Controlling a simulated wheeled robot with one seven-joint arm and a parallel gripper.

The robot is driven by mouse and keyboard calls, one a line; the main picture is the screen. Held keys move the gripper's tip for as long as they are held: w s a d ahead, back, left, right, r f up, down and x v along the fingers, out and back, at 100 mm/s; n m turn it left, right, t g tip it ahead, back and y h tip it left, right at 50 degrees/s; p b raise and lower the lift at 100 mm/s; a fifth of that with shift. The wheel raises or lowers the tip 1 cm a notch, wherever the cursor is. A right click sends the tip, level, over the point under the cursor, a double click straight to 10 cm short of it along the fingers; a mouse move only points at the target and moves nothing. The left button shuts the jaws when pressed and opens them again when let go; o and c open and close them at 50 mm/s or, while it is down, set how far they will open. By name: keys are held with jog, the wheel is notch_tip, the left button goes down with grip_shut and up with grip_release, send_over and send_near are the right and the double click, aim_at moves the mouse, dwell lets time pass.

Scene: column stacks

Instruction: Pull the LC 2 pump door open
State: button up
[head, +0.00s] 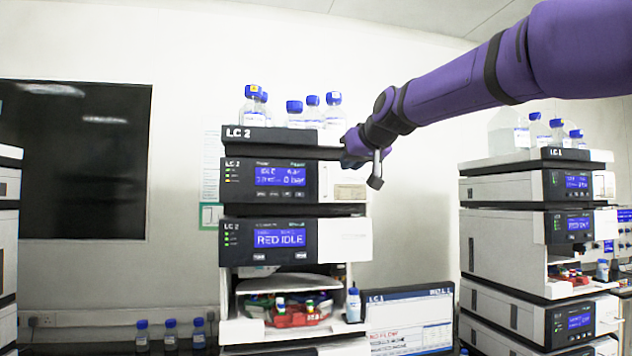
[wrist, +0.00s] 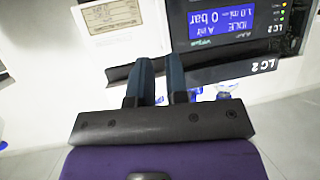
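The LC 2 pump is the upper module of the middle stack, with a blue display (head: 280,175) reading IDLE. To the right of the display is its pale front panel (head: 342,179), which I take for the door; it looks closed. In the wrist view the display appears upside down, and the pale panel (wrist: 125,25) with a printed label lies beyond my fingers. My gripper (wrist: 160,62) has two dark blue-grey fingers with a narrow gap and nothing visible between them. In the head view my gripper (head: 374,168) is at the panel's upper right; its fingertips are hidden. Contact cannot be told.
A dark tray (head: 270,137) with blue-capped bottles tops the LC 2 stack, close to my gripper. The LC 1 stack (head: 530,180) stands right. A monitor (head: 410,320) stands below my gripper.

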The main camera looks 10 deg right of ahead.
aim_at(328, 178)
jog(key=x, duration=0.4)
jog(key=r+x, duration=0.1)
jog(key=x, duration=0.7)
jog(key=shift+w+r, duration=0.25)
jog(key=shift+w, duration=0.1)
grip_shut()
jog(key=shift+s, duration=0.15)
